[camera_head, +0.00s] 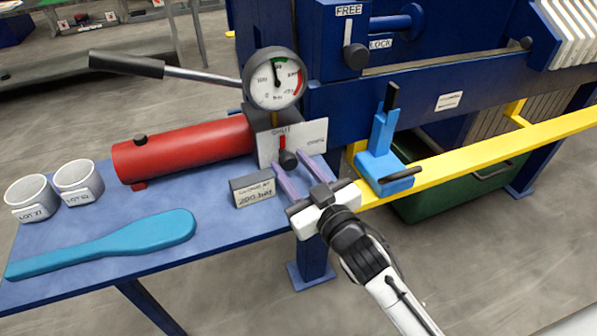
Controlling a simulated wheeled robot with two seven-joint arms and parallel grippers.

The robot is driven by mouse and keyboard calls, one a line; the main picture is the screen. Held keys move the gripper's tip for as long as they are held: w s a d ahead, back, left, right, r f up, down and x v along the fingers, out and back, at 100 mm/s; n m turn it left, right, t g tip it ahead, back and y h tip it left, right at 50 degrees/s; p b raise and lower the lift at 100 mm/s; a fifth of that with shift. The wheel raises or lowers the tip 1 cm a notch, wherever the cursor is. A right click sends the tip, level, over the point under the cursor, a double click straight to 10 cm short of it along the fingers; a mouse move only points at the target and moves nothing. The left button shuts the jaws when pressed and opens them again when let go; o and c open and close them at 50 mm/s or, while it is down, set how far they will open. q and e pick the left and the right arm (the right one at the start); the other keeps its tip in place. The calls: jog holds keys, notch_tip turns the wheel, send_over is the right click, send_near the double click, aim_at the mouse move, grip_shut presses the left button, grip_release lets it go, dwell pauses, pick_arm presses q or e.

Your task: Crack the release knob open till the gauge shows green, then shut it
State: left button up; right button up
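The round white gauge (275,80) stands above the red pump, with a green band at the top and a red band at the right. Its dark needle points nearly straight up, near the green band's left end; I cannot tell exactly where it reads. Below it, a white plate (313,134) is marked SHUT and OPEN. The dark release knob (288,160) is at the plate's lower edge, with a red pointer upright under SHUT. My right gripper (290,163) is open, its fingers on either side of the knob; contact is unclear. My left gripper is out of view.
A red cylinder (185,148) with a long black-handled lever lies on the blue bench. A grey labelled block (252,189), a blue paddle (110,244) and two white cups (78,183) are nearby. A blue clamp (382,160) and yellow rail (480,153) stand right of the gripper.

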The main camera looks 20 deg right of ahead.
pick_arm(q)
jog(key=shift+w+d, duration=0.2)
pick_arm(e)
jog(key=s+d, duration=0.1)
jog(key=s, duration=0.9)
jog(key=shift+d, duration=0.25)
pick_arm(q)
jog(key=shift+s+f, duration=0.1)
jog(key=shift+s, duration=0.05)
pick_arm(e)
jog(key=shift+s, duration=0.1)
